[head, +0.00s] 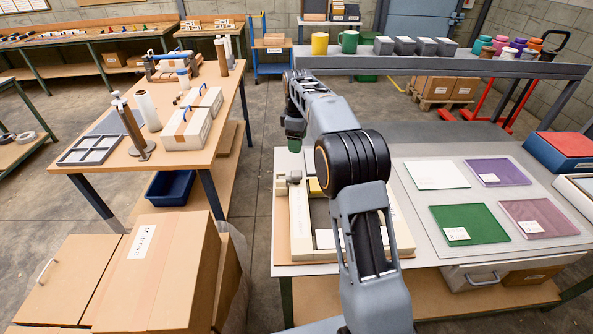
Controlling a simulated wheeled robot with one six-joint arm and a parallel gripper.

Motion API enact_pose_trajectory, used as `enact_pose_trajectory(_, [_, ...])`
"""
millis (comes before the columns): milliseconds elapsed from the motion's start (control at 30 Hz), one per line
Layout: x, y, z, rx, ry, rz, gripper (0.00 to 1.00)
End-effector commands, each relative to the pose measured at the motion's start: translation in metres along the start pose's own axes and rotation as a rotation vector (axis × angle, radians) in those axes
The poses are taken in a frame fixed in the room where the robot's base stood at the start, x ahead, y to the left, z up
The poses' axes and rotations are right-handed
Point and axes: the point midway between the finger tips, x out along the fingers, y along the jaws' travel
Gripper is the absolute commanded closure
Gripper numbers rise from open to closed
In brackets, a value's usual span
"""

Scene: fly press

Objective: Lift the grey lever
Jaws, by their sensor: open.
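A beige frame-like fixture (301,228) lies on the near table, partly hidden behind my arm. A small grey and beige block-shaped part (288,182) stands at its far left corner. I cannot tell for sure whether this part is the grey lever.
Green (466,226), purple (497,172), mauve (536,218) and white (436,174) panels lie right of the fixture. A red and blue box (563,150) is at the right edge. Mugs and tins stand on the back shelf (440,66). A wooden workbench (195,155) stands left across a floor gap.

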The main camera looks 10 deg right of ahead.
Motion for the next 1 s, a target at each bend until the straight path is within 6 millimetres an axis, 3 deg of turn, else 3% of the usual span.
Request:
enact_pose_trajectory(600, [0.104, 0.001, -0.002, -0.011, -0.003, -0.006, 0.31])
enact_pose_trajectory(800, [0.126, 0.001, -0.002, -0.011, -0.002, -0.004, 0.31])
enact_pose_trajectory(1000, [0.135, 0.001, -0.002, -0.011, -0.001, -0.002, 0.31])
